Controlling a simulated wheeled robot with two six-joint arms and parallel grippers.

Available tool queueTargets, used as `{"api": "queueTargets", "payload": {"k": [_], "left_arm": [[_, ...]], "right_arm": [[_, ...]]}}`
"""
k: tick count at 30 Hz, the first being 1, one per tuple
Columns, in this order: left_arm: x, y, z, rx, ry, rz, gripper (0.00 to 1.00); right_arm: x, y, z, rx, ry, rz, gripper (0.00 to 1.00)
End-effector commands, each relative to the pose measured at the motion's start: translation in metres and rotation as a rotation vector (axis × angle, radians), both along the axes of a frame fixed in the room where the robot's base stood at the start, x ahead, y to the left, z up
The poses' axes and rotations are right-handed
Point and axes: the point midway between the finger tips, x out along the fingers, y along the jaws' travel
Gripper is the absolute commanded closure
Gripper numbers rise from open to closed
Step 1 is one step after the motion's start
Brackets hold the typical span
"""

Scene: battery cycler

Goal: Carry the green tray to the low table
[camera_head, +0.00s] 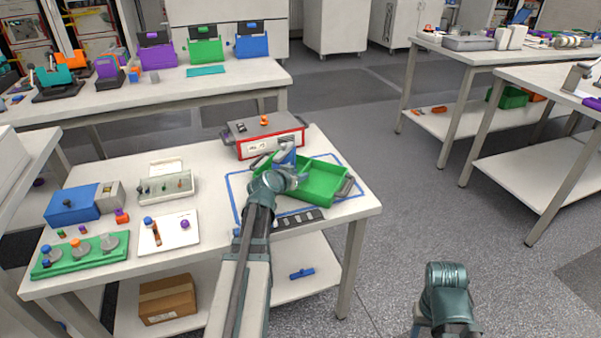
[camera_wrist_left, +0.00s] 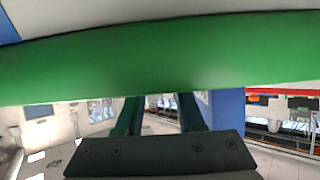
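The green tray (camera_head: 327,183) sits on the near white table, inside a blue outline at its right end; its interior looks empty. A dark grey handle (camera_head: 346,187) shows on its right end. My left gripper (camera_head: 287,160) is at the tray's left end, where my wrist hides the other handle. In the left wrist view, a green wall (camera_wrist_left: 160,55) of the tray crosses close above the fingers (camera_wrist_left: 160,113), which stand apart with a gap between them. I cannot tell whether they touch the tray. Which table is the low one is unclear.
A grey-and-red instrument (camera_head: 265,137) stands right behind the tray, and a dark strip (camera_head: 298,218) lies in front. Trays and parts fill the table's left half. White tables (camera_head: 548,140) stand at right across open floor (camera_head: 400,190). My right arm is at lower right.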

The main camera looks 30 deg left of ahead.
Motion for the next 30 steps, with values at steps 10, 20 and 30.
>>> {"api": "queueTargets", "payload": {"k": [10,20,30], "left_arm": [[-0.067,-0.007,0.035,0.000,0.000,0.001,0.63],[-0.090,-0.008,0.044,0.000,0.000,0.000,0.63],[-0.090,-0.008,0.044,-0.001,0.001,-0.001,0.63]], "right_arm": [[0.000,0.000,0.035,0.000,0.000,0.000,0.50],[0.000,0.000,0.044,0.000,0.000,0.000,0.50],[0.000,0.000,0.044,0.000,0.000,0.000,0.50]]}}
